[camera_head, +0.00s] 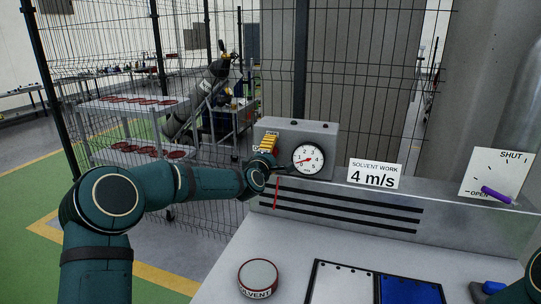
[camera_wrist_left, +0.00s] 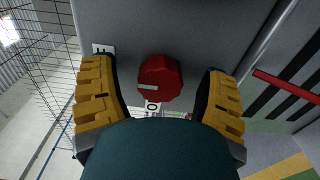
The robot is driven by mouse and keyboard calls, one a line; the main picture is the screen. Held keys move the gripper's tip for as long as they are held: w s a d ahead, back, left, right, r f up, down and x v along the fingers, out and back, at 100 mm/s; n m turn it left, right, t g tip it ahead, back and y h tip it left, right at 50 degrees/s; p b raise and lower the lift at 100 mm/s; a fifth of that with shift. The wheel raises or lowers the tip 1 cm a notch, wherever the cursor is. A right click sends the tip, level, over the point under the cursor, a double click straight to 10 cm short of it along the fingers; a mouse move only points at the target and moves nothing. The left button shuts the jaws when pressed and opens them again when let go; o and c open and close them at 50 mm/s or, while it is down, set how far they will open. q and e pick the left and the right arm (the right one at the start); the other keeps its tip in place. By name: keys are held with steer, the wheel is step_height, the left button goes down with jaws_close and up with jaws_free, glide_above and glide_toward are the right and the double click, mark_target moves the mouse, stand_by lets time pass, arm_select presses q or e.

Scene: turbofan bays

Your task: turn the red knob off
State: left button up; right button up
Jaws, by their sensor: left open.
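The red knob (camera_wrist_left: 160,78) is on a grey panel in the left wrist view, with a short white mark on its face. A small white label (camera_wrist_left: 103,49) is beyond the left finger, and a label with an O (camera_wrist_left: 152,107) is below the knob, partly hidden. My left gripper (camera_wrist_left: 160,84) is open, with its yellow fingers on either side of the knob; I cannot tell whether they touch it. In the head view my left gripper (camera_head: 268,143) is at the grey box (camera_head: 317,129), left of the dial gauge, and hides the knob. My right gripper is not in view.
The gauge (camera_head: 308,158) is close to the gripper's right. A sign reading 4 m/s (camera_head: 375,174) and a purple lever (camera_head: 497,194) by SHUT/OPEN marks are further right. Wire fence stands behind.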

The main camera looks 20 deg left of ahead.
arm_select(q)
steer(key=shift+s, duration=0.15)
steer(key=s, duration=1.1)
steer(key=shift+s+a, duration=0.2)
steer(key=shift+s, duration=0.15)
